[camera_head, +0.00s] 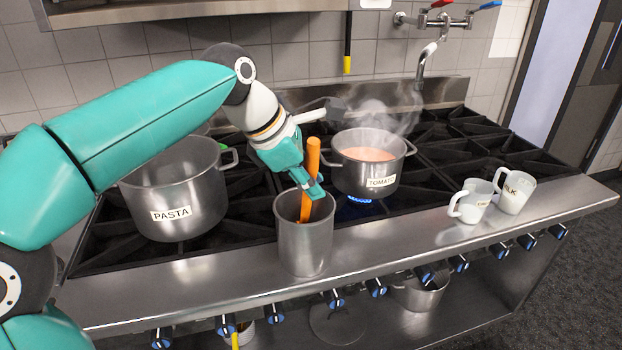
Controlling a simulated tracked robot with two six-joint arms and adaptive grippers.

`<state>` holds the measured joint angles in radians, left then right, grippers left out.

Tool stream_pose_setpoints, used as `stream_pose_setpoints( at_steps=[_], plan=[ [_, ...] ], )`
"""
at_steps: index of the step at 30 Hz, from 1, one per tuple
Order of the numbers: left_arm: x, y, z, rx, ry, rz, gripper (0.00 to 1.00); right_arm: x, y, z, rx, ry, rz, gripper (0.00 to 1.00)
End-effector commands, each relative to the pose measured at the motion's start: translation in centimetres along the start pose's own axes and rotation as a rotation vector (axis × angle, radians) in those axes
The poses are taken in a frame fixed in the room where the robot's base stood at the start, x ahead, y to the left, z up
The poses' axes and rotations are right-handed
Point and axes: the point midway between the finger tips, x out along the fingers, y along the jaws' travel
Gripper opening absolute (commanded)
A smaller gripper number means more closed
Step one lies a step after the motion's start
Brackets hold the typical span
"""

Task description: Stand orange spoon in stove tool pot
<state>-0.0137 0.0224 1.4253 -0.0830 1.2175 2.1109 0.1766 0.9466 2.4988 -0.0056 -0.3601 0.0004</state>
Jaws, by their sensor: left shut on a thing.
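The orange spoon (312,158) is held by my left gripper (313,190), which is shut on its handle. The spoon is close to upright, and its lower part is inside the grey metal tool pot (304,248). The pot stands on the steel front ledge of the stove. My left gripper's fingertips are just above the pot's rim. The spoon's lower end is mostly hidden by the pot wall, so I cannot tell if it touches the bottom. My right gripper is not in view.
The pot labelled PASTA (185,190) stands left of the tool pot. The steaming TOMATO pot (362,180) sits over a blue flame, behind and right. Two white mugs (471,202) (515,193) stand on the right. Knobs line the stove's front edge. The ledge between tool pot and mugs is clear.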

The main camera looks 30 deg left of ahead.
Motion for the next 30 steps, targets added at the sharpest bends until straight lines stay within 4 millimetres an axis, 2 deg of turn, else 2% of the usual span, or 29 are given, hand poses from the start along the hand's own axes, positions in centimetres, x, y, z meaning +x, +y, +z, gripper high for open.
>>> stream_pose_setpoints(
  at_steps=[3, 4, 9, 20, 26, 30],
  plan=[
    [0.0, 0.0, 0.0, 0.0, 0.0, 0.0, 0.0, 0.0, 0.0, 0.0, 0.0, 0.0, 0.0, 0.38],
    [0.0, 0.0, 0.0, 0.0, 0.0, 0.0, 0.26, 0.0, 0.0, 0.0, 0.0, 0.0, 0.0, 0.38],
    [0.0, 0.0, 0.0, 0.0, 0.0, 0.001, 0.52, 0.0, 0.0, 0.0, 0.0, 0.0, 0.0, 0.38],
    [-0.4, 0.1, 0.0, -0.001, 0.0, 0.002, 0.52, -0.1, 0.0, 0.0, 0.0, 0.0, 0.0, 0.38],
    [-2.7, 0.1, 0.0, -0.001, -0.002, 0.004, 0.52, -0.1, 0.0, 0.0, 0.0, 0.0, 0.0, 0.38],
    [-5.5, 0.1, 0.0, -0.001, -0.002, 0.006, 0.52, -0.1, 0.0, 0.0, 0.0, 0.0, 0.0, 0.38]
  ],
)
